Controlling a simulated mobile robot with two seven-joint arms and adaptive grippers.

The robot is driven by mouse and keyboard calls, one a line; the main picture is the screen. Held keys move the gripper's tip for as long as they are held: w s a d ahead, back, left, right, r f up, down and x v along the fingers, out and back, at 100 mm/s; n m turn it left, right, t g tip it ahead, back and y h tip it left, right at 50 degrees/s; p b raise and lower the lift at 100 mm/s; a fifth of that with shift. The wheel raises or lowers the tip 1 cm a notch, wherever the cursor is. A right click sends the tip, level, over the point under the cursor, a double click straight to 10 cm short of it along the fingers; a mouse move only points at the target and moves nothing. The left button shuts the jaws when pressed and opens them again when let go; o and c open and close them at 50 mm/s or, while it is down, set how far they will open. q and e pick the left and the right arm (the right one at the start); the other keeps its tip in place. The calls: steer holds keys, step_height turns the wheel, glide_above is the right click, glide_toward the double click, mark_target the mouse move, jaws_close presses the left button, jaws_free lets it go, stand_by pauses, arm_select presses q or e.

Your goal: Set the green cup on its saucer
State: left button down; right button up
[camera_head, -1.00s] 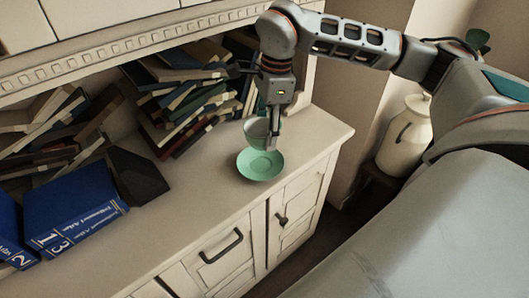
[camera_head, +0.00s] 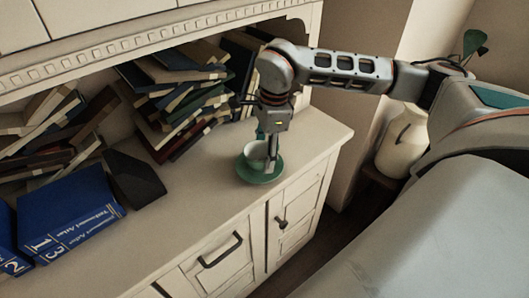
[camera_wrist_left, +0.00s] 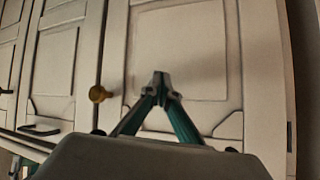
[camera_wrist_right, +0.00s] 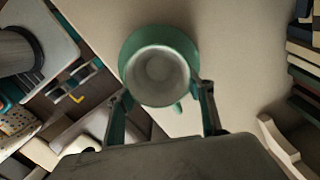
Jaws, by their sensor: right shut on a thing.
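The green cup (camera_head: 256,153), pale inside, is upright over the green saucer (camera_head: 262,178) on the cabinet's counter. It seems to rest on the saucer, but a small gap cannot be ruled out. My right gripper (camera_head: 270,168) points down and is shut on the cup, hiding part of it. In the right wrist view the cup (camera_wrist_right: 157,75) sits between the two fingers, its handle toward my wrist, with the saucer's green rim (camera_wrist_right: 150,36) showing past it. My left gripper (camera_wrist_left: 161,80) is shut and empty, facing cabinet doors.
Piled books (camera_head: 180,95) lean behind the saucer. Blue volumes (camera_head: 68,215) and a dark block (camera_head: 135,180) stand to the left. The counter (camera_head: 190,215) in front and to the left of the saucer is clear. A cream jug (camera_head: 400,140) stands beyond the cabinet's right end.

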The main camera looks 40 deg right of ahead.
steer(key=shift+f, duration=0.3)
steer(key=o, duration=1.2)
steer(key=r, duration=0.4)
steer(key=d+r+p, duration=0.1)
steer(key=r, duration=0.7)
steer(key=shift+s+d+r+p, duration=0.2)
steer(key=shift+s+r+p, duration=0.1)
steer(key=shift+p, duration=0.1)
